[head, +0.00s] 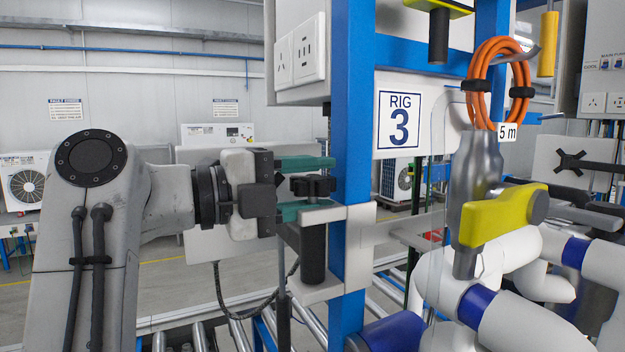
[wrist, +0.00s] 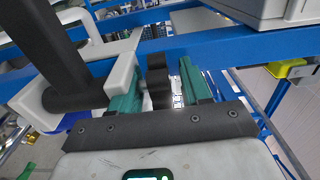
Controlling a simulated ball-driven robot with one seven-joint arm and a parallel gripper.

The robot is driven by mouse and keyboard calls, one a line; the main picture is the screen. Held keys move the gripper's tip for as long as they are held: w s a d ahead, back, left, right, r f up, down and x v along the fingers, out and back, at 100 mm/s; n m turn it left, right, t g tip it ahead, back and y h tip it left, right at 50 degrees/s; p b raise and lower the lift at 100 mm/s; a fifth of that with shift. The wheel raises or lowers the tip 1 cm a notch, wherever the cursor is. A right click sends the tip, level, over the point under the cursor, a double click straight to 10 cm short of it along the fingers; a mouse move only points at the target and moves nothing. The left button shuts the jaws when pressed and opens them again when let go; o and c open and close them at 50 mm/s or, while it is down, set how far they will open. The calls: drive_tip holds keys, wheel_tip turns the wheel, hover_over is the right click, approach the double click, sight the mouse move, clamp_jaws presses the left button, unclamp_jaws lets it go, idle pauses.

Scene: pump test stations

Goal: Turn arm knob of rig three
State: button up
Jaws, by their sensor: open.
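The rig three sign (head: 399,120) is on a white plate fixed to a blue post (head: 352,200). A black lobed knob (head: 312,186) sits at a grey bracket on this post, above a black cylindrical handle (head: 313,252). My gripper (head: 316,188) reaches in from the left. Its teal fingers are open, one above and one below the knob. In the wrist view the knob (wrist: 157,80) stands between the two fingers. A gap shows between it and the right finger; the left finger is close, and I cannot tell whether it touches.
A grey bracket (wrist: 122,76) and the black handle (wrist: 60,50) lie close beside the left finger in the wrist view. A yellow-handled valve (head: 500,215), white pipes and a coiled orange cable (head: 478,85) are right of the post. Rollers (head: 205,335) run below.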

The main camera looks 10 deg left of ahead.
drive_tip(key=shift+c, duration=0.4)
clamp_jaws()
drive_tip(key=shift+f, duration=0.1)
drive_tip(key=shift+f+n+t+b, duration=0.15)
drive_tip(key=shift+n+t+b, duration=0.15)
drive_tip(key=shift+t+b, duration=0.15)
drive_tip(key=shift+y, duration=0.4)
drive_tip(key=n+t+y+b, duration=0.2)
drive_tip(key=shift+f+n+t+y, duration=0.1)
drive_tip(key=shift+n+t+y, duration=0.2)
drive_tip(key=shift+t, duration=0.05)
drive_tip(key=n+t+y+b, duration=0.1)
drive_tip(key=n+t+y, duration=0.1)
drive_tip(key=y, duration=0.1)
drive_tip(key=n+t+y+b, duration=0.1)
drive_tip(key=n+y+b, duration=0.1)
drive_tip(key=y, duration=0.1)
drive_tip(key=shift+d+n+t+y, duration=0.1)
drive_tip(key=shift+n+t+y, duration=0.2)
drive_tip(key=shift+n+t, duration=0.1)
drive_tip(key=shift+n+y+b, duration=0.35)
drive_tip(key=shift+n+y, duration=0.05)
drive_tip(key=shift+y, duration=0.1)
drive_tip(key=shift+n+t+y, duration=0.3)
drive_tip(key=shift+y, duration=0.1)
